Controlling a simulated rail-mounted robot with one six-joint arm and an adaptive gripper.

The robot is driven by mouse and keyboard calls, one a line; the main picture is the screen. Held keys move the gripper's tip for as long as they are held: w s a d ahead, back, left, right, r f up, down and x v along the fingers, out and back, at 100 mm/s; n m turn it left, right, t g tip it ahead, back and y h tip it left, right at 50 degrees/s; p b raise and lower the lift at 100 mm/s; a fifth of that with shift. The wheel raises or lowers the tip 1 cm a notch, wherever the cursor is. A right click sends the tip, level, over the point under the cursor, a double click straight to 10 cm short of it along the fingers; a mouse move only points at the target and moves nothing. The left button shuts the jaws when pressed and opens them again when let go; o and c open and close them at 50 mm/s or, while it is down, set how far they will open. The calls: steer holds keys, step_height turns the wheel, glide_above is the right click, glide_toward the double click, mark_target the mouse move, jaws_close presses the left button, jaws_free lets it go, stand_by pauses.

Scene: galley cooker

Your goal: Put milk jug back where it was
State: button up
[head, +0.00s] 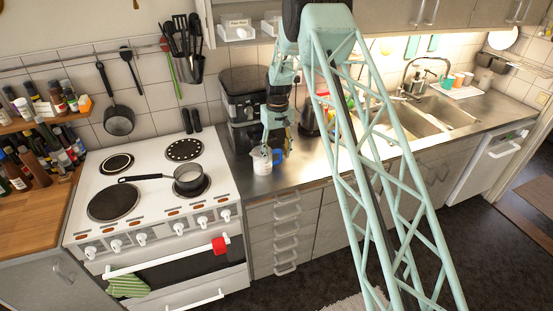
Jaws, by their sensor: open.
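A small white milk jug (260,160) stands upright on the steel counter (300,176), just right of the cooker. Something blue (277,156) shows at its right side; I cannot tell whether it is the handle or a separate thing. My gripper (277,149) points down just above and at the right of the jug, with its fingers apart. The fingers overlap the jug's upper right side in this view, so I cannot tell whether they touch it.
A black coffee maker (243,95) stands behind the jug. A saucepan (189,178) sits on the white cooker (150,225). A dark kettle-like object (309,118) is right of my gripper, partly behind my arm. The sink (411,117) is farther right. The counter's front strip looks clear.

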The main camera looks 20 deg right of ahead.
step_height(320, 180, up, 9)
steer(key=shift+f+b, duration=0.2)
steer(key=shift+b, duration=0.15)
steer(key=shift+r, duration=0.35)
stand_by(0.6)
